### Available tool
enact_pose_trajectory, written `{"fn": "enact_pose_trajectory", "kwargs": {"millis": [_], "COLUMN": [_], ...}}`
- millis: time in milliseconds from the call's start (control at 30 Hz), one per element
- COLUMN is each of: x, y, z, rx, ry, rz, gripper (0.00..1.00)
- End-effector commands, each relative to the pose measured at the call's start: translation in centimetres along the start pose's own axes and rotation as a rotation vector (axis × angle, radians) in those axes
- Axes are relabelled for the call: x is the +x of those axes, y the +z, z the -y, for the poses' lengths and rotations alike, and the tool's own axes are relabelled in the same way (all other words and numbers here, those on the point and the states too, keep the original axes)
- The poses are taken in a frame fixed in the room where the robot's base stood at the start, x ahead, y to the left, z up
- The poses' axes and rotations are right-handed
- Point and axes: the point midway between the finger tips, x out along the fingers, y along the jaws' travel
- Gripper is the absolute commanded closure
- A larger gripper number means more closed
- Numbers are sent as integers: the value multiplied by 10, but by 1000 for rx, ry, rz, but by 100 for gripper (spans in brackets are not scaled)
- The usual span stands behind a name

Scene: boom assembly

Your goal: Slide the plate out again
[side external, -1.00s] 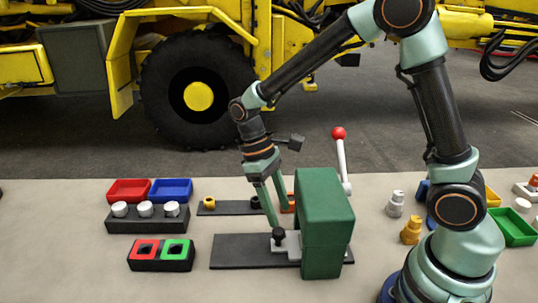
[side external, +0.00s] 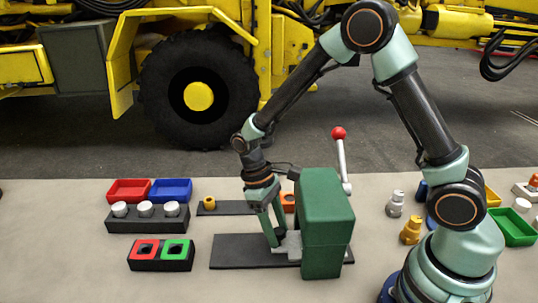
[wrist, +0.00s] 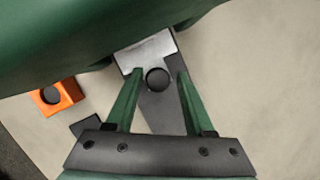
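The grey plate (side external: 290,243) lies on a dark base strip (side external: 238,251), its far part inside the green press (side external: 326,225). In the wrist view the plate (wrist: 147,53) shows its black round knob (wrist: 157,80), with its far end under the press. My gripper (side external: 277,240) is down at the plate. In the wrist view its green fingers (wrist: 158,76) stand apart on either side of the knob, with a gap on each side. The gripper is open. In the side view the fingers hide the knob.
The press has a red-balled lever (side external: 339,135) standing up. An orange square part (wrist: 58,96) lies beside it. A red and green socket block (side external: 161,255), red tray (side external: 128,190) and blue tray (side external: 171,190) stand to the left. The front of the table is clear.

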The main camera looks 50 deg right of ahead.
Motion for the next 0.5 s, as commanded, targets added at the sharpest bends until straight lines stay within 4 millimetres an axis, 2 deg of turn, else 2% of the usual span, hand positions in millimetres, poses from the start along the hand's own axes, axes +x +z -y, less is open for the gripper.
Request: {"fn": "enact_pose_trajectory", "kwargs": {"millis": [33, 100, 133, 333, 500], "x": [0, 0, 0, 0, -2], "y": [0, 0, 0, 0, -7], "z": [0, 0, 0, 2, 7], "rx": [0, -1, -1, -3, -4], "ry": [0, 0, 0, 1, 7], "rz": [0, 0, 1, 6, 8], "gripper": [71, 97, 100, 100, 100]}}
